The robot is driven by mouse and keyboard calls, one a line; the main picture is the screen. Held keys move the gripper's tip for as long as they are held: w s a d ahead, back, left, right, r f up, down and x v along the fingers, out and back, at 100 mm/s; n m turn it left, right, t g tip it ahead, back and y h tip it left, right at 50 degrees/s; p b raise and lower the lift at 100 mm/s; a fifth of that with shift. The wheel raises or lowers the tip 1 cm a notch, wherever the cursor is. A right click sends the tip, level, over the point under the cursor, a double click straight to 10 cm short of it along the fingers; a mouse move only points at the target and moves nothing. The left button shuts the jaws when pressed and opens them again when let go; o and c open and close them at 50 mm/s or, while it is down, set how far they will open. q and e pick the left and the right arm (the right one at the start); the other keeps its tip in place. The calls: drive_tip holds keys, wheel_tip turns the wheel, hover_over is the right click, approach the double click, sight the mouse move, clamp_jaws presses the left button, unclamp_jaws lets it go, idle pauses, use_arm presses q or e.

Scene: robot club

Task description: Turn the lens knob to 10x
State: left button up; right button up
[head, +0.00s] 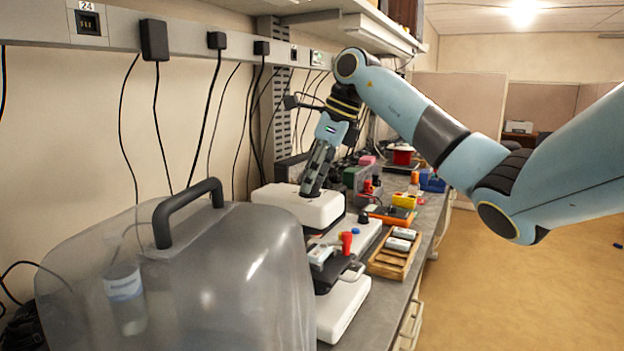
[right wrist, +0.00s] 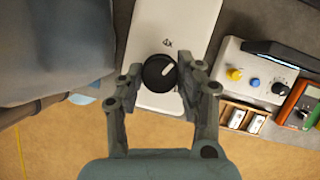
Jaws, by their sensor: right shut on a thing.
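The lens knob (right wrist: 160,72) is black with a white pointer line. It sits on the white top of the microscope (right wrist: 190,25), with a printed "4x" mark beside it. The pointer slants up and right in the right wrist view, to the right of the "4x" mark. My right gripper (right wrist: 166,78) is shut on the knob, one finger on each side. The right finger covers part of the other markings; I cannot read a 10x mark. In the head view my right gripper (head: 313,186) comes down onto the microscope top (head: 305,208) and hides the knob. My left gripper is not in view.
A large clear cover with a dark handle (head: 187,205) stands at the front left, close to the microscope. A wooden tray (head: 390,265) and a white box with coloured knobs (head: 362,238) sit to its right. A shelf (head: 345,25) hangs above the bench.

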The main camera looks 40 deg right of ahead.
drive_tip(key=m+h, duration=0.1)
drive_tip(key=m, duration=0.2)
drive_tip(key=shift+a+m+t, duration=0.1)
drive_tip(key=shift+m+t, duration=0.2)
drive_tip(key=shift+t, duration=0.1)
drive_tip(key=m+h, duration=0.1)
drive_tip(key=m, duration=0.2)
drive_tip(key=shift+a+m+h, duration=0.1)
drive_tip(key=shift+m+h, duration=0.2)
drive_tip(key=m+h+p, duration=0.1)
drive_tip(key=m+h, duration=0.1)
drive_tip(key=m, duration=0.4)
drive_tip(key=shift+g+p, duration=0.3)
drive_tip(key=o, duration=1.1)
